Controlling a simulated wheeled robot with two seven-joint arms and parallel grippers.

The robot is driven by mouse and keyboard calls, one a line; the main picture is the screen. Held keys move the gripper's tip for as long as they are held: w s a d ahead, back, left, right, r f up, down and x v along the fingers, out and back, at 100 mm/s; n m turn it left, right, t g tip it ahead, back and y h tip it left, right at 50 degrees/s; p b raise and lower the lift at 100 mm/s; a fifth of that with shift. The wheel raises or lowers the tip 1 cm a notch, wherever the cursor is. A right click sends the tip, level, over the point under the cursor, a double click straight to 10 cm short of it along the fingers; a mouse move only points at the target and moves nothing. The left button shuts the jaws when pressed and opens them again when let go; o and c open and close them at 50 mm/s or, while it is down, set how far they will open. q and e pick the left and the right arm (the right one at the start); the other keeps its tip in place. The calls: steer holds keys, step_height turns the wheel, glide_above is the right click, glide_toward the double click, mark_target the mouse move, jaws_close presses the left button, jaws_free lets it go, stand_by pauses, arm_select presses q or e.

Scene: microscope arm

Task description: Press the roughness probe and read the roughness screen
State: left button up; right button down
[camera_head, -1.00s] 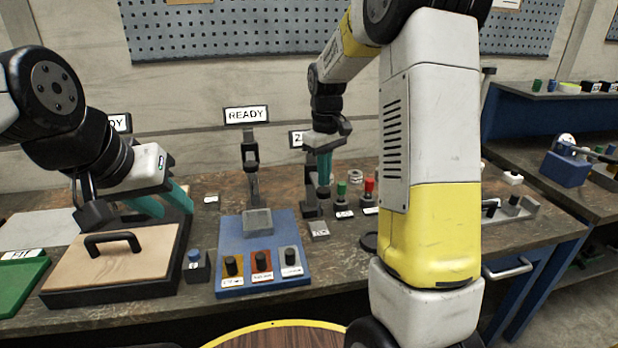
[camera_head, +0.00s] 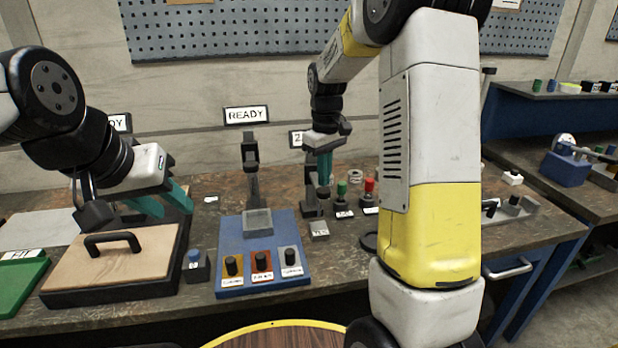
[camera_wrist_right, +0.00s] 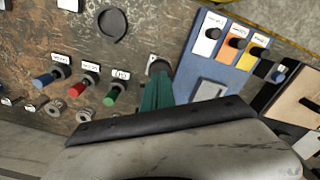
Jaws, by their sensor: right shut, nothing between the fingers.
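My right gripper (camera_head: 324,182) is shut and empty, pointing down over a small dark device (camera_head: 312,206) at the back of the bench. Its teal fingertips reach the device's top; I cannot tell whether they press it. I cannot tell for sure that this is the roughness probe. A white screen (camera_head: 297,139) behind it is partly covered by my right arm; only a "2"-like character shows. My left gripper (camera_head: 162,202) is open and empty above a wooden board.
A blue panel (camera_head: 232,220) with several knobs stands left of the device, below a "READY" sign (camera_head: 246,115). Green (camera_head: 342,188) and red (camera_head: 369,186) buttons stand to its right. The handled wooden board (camera_head: 150,262) lies left. A blue-topped button (camera_head: 193,256) stands between.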

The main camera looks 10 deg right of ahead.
mark_target(324, 189)
steer(key=shift+f, duration=3.2)
steer(key=shift+s, duration=0.1)
steer(key=shift+r, duration=3.35)
step_height(324, 189, up, 8)
steer(key=shift+f, duration=0.1)
